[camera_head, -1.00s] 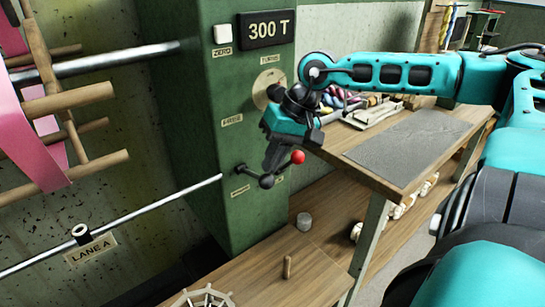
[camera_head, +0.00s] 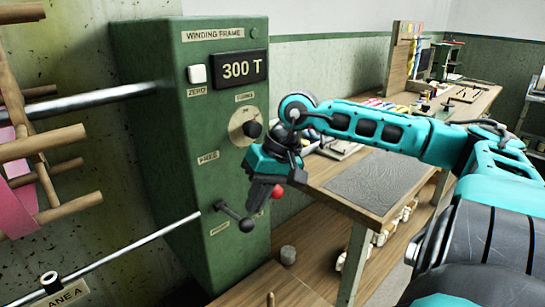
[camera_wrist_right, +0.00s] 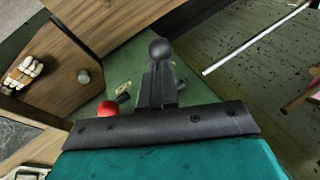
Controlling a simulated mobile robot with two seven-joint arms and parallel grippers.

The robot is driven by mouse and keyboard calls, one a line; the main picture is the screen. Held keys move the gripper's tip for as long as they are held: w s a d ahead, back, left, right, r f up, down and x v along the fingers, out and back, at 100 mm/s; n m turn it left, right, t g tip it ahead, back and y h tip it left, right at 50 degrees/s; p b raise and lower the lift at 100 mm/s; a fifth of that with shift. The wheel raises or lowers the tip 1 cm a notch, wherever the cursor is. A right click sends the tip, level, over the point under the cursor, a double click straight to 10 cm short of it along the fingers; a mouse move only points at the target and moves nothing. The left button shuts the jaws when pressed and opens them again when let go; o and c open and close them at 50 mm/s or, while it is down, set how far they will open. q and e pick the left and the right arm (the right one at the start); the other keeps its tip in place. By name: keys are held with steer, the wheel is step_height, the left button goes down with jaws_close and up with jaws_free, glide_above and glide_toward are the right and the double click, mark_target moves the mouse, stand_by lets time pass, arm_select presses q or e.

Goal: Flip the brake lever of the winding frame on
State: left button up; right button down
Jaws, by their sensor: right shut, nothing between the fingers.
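The green winding frame (camera_head: 186,110) carries a dark lever arm with a black ball end (camera_head: 246,224) low on its front. A red knob (camera_head: 278,191) shows just right of my right gripper's fingers; how it joins the lever is hidden. My right gripper (camera_head: 253,206) is shut and empty, pointing down, with its tips just above the black ball. In the right wrist view the black ball (camera_wrist_right: 160,48) shows just beyond the closed fingers (camera_wrist_right: 157,85), with the red knob (camera_wrist_right: 107,108) to their left. I cannot tell whether they touch. My left gripper is out of view.
Above the lever are a round dial (camera_head: 245,126) and a display reading 300 T (camera_head: 240,69). A wooden bench (camera_head: 385,212) stands at right. A small grey cylinder (camera_head: 288,255) is on the low shelf.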

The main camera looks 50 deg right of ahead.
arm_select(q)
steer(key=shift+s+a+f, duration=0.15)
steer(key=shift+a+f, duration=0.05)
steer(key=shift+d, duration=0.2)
arm_select(e)
steer(key=v, duration=1.1)
steer(key=shift+d+r, duration=0.15)
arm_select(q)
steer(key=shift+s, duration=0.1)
arm_select(e)
steer(key=shift+s, duration=0.2)
